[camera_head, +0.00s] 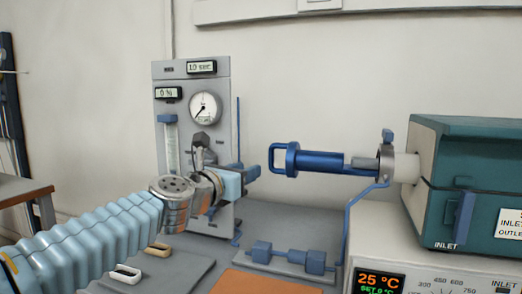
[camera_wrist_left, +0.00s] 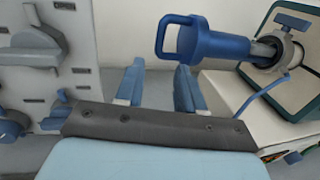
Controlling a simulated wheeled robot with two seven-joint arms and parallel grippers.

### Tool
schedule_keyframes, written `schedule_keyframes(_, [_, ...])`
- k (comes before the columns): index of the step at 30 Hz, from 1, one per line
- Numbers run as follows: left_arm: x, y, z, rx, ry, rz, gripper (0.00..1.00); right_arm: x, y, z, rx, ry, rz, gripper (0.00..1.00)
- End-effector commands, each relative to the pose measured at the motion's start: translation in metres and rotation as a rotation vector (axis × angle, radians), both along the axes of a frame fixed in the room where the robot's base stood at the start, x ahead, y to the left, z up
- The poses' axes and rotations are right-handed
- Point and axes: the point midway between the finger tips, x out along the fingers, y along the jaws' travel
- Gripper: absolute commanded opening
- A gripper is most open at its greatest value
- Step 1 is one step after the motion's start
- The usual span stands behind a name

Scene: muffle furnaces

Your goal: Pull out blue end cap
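The blue end cap (camera_head: 312,162) is a cylinder with a loop handle on its left end. It lies level at the left side of the teal furnace (camera_head: 473,188), with a grey section between it and the metal collar (camera_head: 386,164). The cap also shows at the upper right in the left wrist view (camera_wrist_left: 207,45). My left gripper (camera_head: 254,173) is to the left of the handle, a little lower in the picture and apart from it. In the left wrist view, its two blue fingers (camera_wrist_left: 160,68) are spread with nothing between them. My right gripper is not in view.
A grey gauge panel (camera_head: 166,90) stands behind my left gripper. A blue pipe (camera_head: 349,215) runs down from the collar to blue fittings (camera_head: 290,257) on the bench. The furnace stands on a white control box (camera_head: 440,266). Open space surrounds the handle's left side.

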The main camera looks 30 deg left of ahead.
Motion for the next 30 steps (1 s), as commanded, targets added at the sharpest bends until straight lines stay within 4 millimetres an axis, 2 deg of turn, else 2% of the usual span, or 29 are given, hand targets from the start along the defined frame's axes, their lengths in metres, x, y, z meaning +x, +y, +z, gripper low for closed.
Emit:
schedule_keyframes(12, [0.09, 0.003, -0.002, 0.001, 0.0, 0.001, 0.38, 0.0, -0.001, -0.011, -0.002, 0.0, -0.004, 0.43])
schedule_keyframes(16, [0.112, 0.004, -0.001, 0.002, 0.0, 0.0, 0.38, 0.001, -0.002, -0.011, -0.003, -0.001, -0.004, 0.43])
schedule_keyframes(22, [0.127, 0.005, -0.001, 0.002, -0.001, 0.001, 0.38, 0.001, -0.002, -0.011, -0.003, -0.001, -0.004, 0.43])
schedule_keyframes(30, [0.128, 0.005, -0.001, 0.001, -0.002, 0.002, 0.38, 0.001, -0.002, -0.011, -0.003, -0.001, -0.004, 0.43])
